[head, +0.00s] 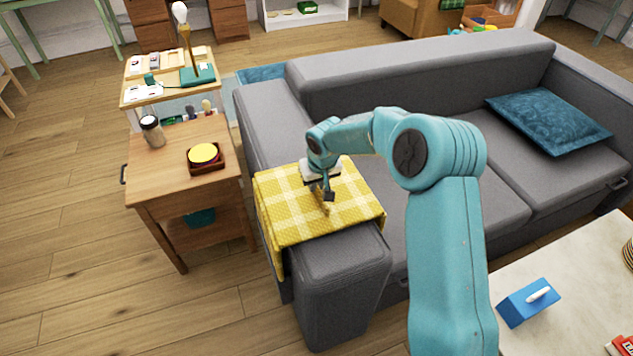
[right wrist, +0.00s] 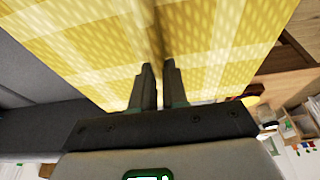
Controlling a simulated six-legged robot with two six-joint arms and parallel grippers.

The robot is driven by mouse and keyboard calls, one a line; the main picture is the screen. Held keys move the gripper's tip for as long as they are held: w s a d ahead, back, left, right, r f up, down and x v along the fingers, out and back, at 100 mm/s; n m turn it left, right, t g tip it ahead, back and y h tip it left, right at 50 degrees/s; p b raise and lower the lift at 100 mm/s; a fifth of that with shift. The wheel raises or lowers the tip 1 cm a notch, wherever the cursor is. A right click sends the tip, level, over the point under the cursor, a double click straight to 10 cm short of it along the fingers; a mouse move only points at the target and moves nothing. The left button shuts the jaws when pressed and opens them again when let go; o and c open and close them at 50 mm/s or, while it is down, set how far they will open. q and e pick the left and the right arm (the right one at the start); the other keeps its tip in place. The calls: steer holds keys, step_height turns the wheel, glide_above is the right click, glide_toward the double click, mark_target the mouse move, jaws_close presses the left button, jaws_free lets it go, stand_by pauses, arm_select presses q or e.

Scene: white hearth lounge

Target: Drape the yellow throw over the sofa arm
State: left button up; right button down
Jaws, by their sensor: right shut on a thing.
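The yellow checked throw (head: 290,215) lies over the left arm of the grey sofa (head: 345,270). Its top is spread flat, and one edge hangs down the outer left side of the arm. My right gripper (head: 325,197) is at the throw's upper face, shut on a small raised fold of it. In the right wrist view, the throw (right wrist: 90,45) fills the upper part, and a ridge of it runs to the jaws (right wrist: 157,68). My left gripper is not in view.
A wooden side table (head: 180,185) stands left of the sofa arm, with a jar (head: 152,131) and a small tray holding a yellow disc. A teal cushion (head: 548,120) lies on the sofa. A pale table (head: 580,310) with a blue box (head: 528,303) is at right front.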

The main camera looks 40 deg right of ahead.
steer(key=shift+f, duration=0.25)
steer(key=c, duration=1.1)
jaws_free()
steer(key=p+v, duration=0.2)
steer(key=v, duration=0.6)
steer(key=w+p+v, duration=0.1)
steer(key=p+v, duration=0.2)
steer(key=v, duration=0.5)
steer(key=w+p+v, duration=0.1)
steer(key=p+v, duration=0.2)
steer(key=v, duration=0.5)
steer(key=shift+d+r, duration=0.25)
steer(key=shift+r, duration=0.1)
steer(key=shift+s, duration=0.1)
